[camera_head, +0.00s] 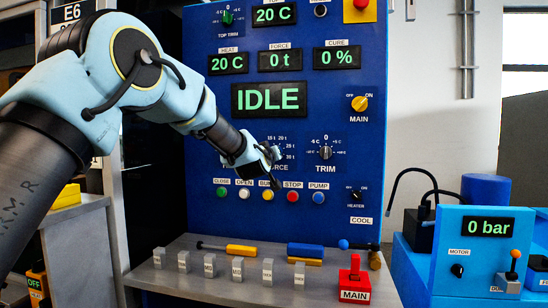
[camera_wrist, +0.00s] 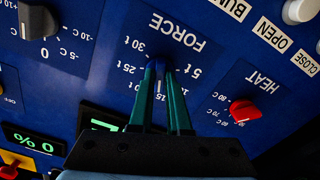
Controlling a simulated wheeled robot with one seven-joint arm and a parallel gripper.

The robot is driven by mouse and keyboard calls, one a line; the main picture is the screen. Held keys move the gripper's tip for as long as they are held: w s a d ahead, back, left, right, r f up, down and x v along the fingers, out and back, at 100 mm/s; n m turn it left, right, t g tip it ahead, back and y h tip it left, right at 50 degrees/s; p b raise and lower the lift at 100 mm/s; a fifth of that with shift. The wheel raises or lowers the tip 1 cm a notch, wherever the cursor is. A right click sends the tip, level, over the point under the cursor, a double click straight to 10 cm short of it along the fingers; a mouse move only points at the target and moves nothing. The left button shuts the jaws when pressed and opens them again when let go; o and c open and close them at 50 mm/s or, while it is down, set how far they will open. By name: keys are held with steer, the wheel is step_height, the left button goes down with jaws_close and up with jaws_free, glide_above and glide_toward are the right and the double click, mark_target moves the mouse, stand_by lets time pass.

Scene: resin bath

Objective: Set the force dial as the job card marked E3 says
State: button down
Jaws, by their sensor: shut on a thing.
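My gripper (camera_head: 268,155) reaches the blue panel at the FORCE dial, left of the TRIM dial (camera_head: 325,152). In the wrist view my gripper (camera_wrist: 163,66) has its two green fingers closed in on the force dial knob (camera_wrist: 156,64), and they hide most of it. The scale around it shows marks such as 30 t, 25 t and 5 t. The force display (camera_head: 279,60) reads 0 t. No job card marked E3 shows in either view.
A red HEAT knob (camera_wrist: 243,110) and the black trim knob (camera_wrist: 38,20) flank the dial. Below it runs a row of coloured buttons (camera_head: 267,195). A shelf (camera_head: 215,292) holds small labelled blocks, tools and a red MAIN lever (camera_head: 354,275). An E6 sign (camera_head: 72,13) stands upper left.

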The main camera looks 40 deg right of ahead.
steer(key=shift+w+a+f+m+b, duration=0.1)
steer(key=shift+m+b, duration=1)
steer(key=shift+m, duration=3.2)
steer(key=shift+f+m+b, duration=0.1)
steer(key=shift+m+b, duration=1)
steer(key=shift+m, duration=3.2)
steer(key=shift+r, duration=0.1)
steer(key=c, duration=0.9)
jaws_free()
steer(key=shift+r, duration=0.1)
steer(key=b+v, duration=0.2)
steer(key=v, duration=0.8)
steer(key=shift+a, duration=0.35)
